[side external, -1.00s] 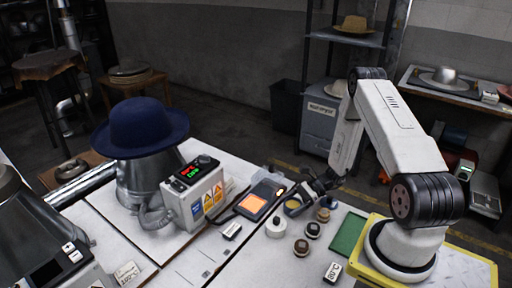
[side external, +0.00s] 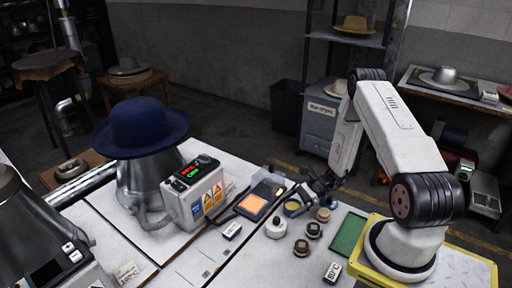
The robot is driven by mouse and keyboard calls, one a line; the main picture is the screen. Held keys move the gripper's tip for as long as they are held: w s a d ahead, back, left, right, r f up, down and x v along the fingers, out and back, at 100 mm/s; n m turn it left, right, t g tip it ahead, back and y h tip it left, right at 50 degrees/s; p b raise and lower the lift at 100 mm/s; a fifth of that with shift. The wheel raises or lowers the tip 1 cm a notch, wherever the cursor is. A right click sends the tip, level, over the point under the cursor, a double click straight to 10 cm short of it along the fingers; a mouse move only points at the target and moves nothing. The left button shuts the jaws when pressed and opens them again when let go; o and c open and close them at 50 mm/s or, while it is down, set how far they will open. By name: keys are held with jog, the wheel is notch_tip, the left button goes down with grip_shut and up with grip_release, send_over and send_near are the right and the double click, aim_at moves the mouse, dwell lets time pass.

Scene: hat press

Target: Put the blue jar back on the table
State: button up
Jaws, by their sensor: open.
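My gripper (side external: 302,192) is open, low over the table (side external: 225,257) at the end of my arm. A small round jar (side external: 292,209) with a bluish side and a yellowish top is just below and left of the fingers. It looks like the blue jar and appears to stand on the table. The dark fingers overlap the area behind it, so I cannot tell whether they touch it.
A white jar (side external: 276,229), two dark-topped jars (side external: 301,247) (side external: 314,230) and a tan jar (side external: 323,214) stand close by. A blue hat (side external: 140,127) sits on the press.

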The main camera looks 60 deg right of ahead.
jog(key=shift+v, duration=3.75)
jog(key=shift+w+a+r+n+g, duration=0.2)
jog(key=shift+a+r+n+g, duration=0.1)
jog(key=shift+a+g, duration=0.1)
jog(key=a+r+n+g, duration=0.1)
jog(key=a+n, duration=0.1)
jog(key=a+r+n+g+h, duration=0.1)
jog(key=g, duration=0.1)
jog(key=w+a+r+n+g, duration=0.1)
jog(key=a+r+n+g, duration=0.1)
jog(key=shift+a+n+h, duration=0.3)
jog(key=shift+a, duration=0.05)
jog(key=s+a+r+n+t+h, duration=0.1)
jog(key=a+r+n+h, duration=0.8)
jog(key=a+r+n, duration=0.3)
jog(key=a+n, duration=0.3)
jog(key=n, duration=0.3)
jog(key=shift+a+r+h, duration=0.25)
jog(key=shift+r+h, duration=0.05)
jog(key=shift+h, duration=0.1)
